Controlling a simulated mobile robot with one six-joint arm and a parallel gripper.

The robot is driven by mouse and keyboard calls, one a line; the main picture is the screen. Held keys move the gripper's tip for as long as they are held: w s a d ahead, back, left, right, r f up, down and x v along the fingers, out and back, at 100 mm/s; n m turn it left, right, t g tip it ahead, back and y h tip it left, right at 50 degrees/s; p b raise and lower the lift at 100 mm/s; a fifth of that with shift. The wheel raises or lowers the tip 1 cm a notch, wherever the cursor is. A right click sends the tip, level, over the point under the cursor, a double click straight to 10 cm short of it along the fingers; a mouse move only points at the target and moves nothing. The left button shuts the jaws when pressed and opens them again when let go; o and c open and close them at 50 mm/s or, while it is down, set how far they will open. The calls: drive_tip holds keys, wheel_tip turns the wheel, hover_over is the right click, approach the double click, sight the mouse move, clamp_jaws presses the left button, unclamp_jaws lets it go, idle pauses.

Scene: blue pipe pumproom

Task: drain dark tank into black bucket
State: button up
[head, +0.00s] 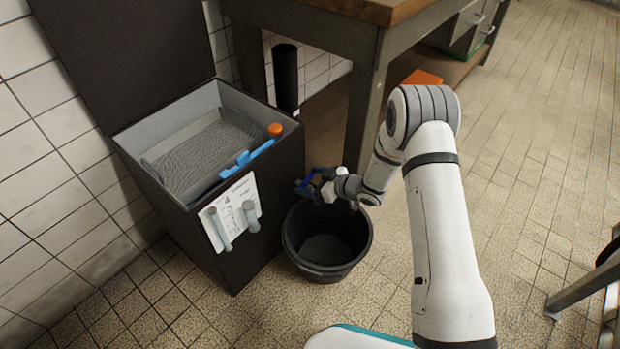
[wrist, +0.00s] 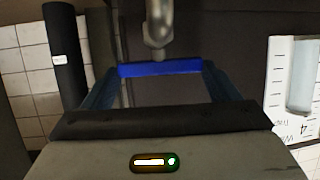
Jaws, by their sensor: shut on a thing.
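The dark tank (head: 262,215) stands at left with its lid (head: 125,50) raised. Its grey inner basin (head: 165,133) holds a grey rippled surface; I cannot tell if it is liquid. The black bucket (head: 327,268) stands upright on the floor against the tank's right side, and its visible inside looks empty. My gripper (head: 308,186) is above the bucket's back rim, beside the tank. In the wrist view, my gripper (wrist: 160,74) is shut on a blue valve handle (wrist: 160,68) beneath a grey metal pipe (wrist: 158,22). The valve is mostly hidden in the head view.
A white sheet (head: 237,207) with two grey cylinders is on the tank's front. A black cylinder (head: 285,75) stands behind. A workbench (head: 366,60) is close behind my arm.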

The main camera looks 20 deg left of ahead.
drive_tip(key=shift+w+d+r+n+g+p, duration=0.1)
drive_tip(key=shift+w+n+g+p, duration=0.2)
drive_tip(key=shift+n+g, duration=0.5)
drive_tip(key=shift+w+d+f+n+g+p, duration=0.15)
drive_tip(key=shift+n+g+p, duration=0.4)
drive_tip(key=shift+g, duration=0.3)
drive_tip(key=shift+w+r+n+g+p, duration=0.15)
drive_tip(key=shift+w+n+g+p, duration=0.1)
drive_tip(key=shift+n+g, duration=0.55)
drive_tip(key=shift+w, duration=0.1)
drive_tip(key=o, duration=0.7)
drive_tip(key=shift+o, duration=1)
drive_tip(key=shift+a+g, duration=0.1)
drive_tip(key=shift+g, duration=0.15)
drive_tip(key=shift+s, duration=0.2)
wheel_tip(320, 180, up, 10)
drive_tip(key=p, duration=0.4)
